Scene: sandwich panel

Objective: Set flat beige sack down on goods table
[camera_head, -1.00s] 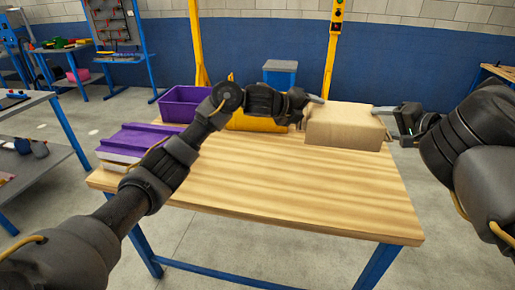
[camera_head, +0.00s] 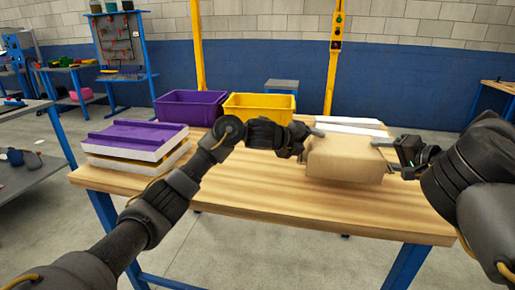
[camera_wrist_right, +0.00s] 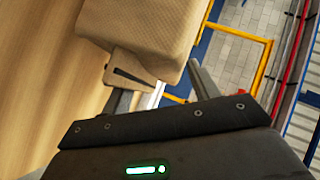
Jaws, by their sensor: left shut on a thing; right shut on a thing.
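The flat beige sack (camera_head: 345,160) is held between my two grippers at the right part of the wooden goods table (camera_head: 255,193). I cannot tell whether its underside touches the tabletop. My left gripper (camera_head: 313,132) is shut on the sack's left back edge. My right gripper (camera_head: 382,142) is shut on its right edge. In the right wrist view the sack (camera_wrist_right: 145,32) fills the upper middle, with a flap of it between the fingers of my right gripper (camera_wrist_right: 160,85).
White flat pieces (camera_head: 350,125) lie behind the sack. A purple bin (camera_head: 190,108) and a yellow bin (camera_head: 258,106) stand at the back. A stack of purple and white panels (camera_head: 135,142) is at the table's left end. The table's front middle is clear.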

